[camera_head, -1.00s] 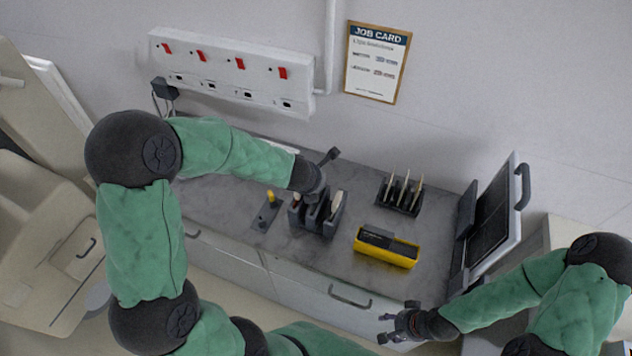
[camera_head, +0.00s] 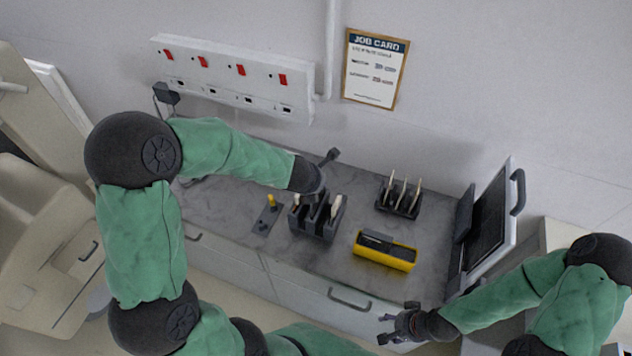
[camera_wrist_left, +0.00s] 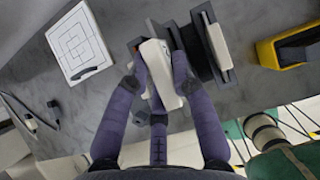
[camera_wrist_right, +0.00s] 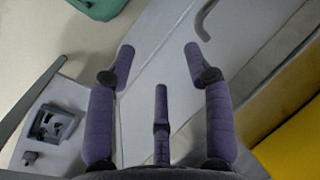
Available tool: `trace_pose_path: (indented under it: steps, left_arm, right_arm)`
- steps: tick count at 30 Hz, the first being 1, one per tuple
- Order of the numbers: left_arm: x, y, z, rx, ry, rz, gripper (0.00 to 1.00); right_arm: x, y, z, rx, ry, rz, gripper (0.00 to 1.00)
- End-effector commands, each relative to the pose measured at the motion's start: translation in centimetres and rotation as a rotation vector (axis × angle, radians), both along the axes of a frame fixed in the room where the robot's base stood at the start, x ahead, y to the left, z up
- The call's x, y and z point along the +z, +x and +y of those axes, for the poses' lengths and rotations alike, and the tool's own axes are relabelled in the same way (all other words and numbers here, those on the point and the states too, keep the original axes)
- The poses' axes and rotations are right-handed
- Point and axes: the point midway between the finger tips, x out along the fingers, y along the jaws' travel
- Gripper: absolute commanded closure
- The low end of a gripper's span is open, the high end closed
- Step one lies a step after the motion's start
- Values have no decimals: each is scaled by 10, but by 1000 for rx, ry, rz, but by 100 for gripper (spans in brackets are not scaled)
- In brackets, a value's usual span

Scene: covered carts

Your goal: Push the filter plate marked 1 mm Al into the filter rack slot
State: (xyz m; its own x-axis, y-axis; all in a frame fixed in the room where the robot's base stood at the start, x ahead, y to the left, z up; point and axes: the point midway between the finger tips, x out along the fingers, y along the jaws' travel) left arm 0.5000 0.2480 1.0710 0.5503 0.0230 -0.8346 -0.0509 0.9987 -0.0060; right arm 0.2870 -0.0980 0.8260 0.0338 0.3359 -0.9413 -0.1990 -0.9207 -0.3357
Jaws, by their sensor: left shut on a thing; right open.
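The dark grey filter rack (camera_head: 316,222) stands on the counter with upright slots. My left gripper (camera_wrist_left: 162,62) is over it and shut on a cream filter plate (camera_wrist_left: 160,76), at the rack's left part in the left wrist view. I cannot tell how deep this plate sits, and no marking on it is readable. Another cream plate (camera_wrist_left: 219,46) stands in the rack (camera_wrist_left: 205,18) to the right. My left fingers hide part of the rack in the head view. My right gripper (camera_head: 388,326) is open and empty in front of the counter; it also shows in the right wrist view (camera_wrist_right: 160,62).
A black stand (camera_head: 399,208) with several pale plates stands behind a yellow box (camera_head: 386,251). A small base with a yellow knob (camera_head: 267,215) is left of the rack. A white square-patterned panel (camera_wrist_left: 80,42) lies nearby. A framed dark screen (camera_head: 490,218) stands at the counter's right end.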

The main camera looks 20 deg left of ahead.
Motion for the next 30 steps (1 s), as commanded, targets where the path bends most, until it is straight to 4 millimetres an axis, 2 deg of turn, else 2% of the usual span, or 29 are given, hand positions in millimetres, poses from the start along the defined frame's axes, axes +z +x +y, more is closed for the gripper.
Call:
trace_pose_path:
  steps: [18,30]
  left_arm:
    - [1,-1,0,0,-1,20,100]
    - [0,-1,0,0,-1,20,100]
  right_arm:
    - [11,0,0,0,0,0,48]
    - [11,0,0,0,0,0,48]
